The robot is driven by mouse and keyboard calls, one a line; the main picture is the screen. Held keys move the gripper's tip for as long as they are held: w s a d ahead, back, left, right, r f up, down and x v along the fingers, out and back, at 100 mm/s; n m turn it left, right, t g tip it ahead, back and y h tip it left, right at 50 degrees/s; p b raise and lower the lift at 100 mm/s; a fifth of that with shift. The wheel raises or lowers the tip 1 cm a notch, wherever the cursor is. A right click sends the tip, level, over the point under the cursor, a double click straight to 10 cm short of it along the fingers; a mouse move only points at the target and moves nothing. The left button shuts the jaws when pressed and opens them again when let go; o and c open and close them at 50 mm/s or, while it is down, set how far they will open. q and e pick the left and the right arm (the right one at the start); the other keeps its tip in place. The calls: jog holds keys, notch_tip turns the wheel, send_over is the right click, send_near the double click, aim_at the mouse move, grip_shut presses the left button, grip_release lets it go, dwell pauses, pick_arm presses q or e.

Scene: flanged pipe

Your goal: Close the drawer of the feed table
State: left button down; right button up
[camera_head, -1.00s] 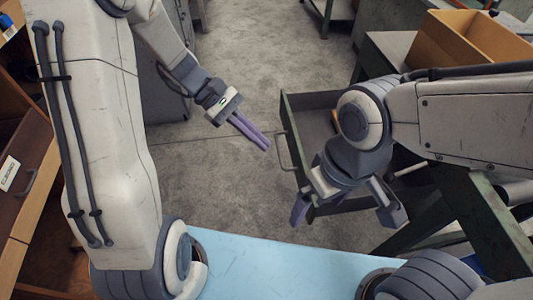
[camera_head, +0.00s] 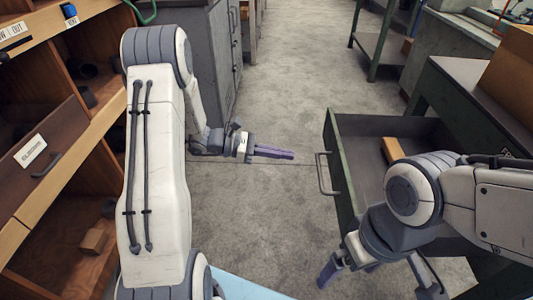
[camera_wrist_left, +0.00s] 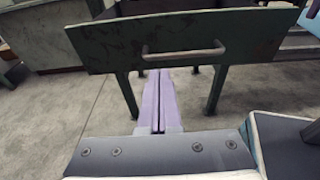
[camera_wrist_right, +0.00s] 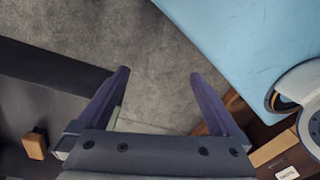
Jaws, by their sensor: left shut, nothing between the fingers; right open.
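The feed table's drawer is pulled open in the head view, with a dark green front panel (camera_head: 338,150) and a metal bar handle (camera_head: 325,175). My left gripper (camera_head: 291,155) is shut and empty, pointing at the drawer front with a gap before it. In the left wrist view its closed fingers (camera_wrist_left: 158,78) lie below the drawer front (camera_wrist_left: 110,42) and handle (camera_wrist_left: 184,51) in the picture. My right gripper (camera_head: 380,284) is open and empty by the near side of the drawer. Its spread fingers also show in the right wrist view (camera_wrist_right: 160,74). My right arm hides part of the drawer.
A wooden block (camera_head: 392,150) lies inside the drawer. The feed table (camera_head: 478,100) carries a wooden box (camera_head: 512,75). A brown shelf unit (camera_head: 45,100) stands at the left and a grey cabinet (camera_head: 208,60) behind. Open floor (camera_head: 285,90) lies between.

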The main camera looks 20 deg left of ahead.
pick_arm(q)
jog(key=b+x, duration=0.1)
jog(key=x, duration=0.5)
dwell(0.3)
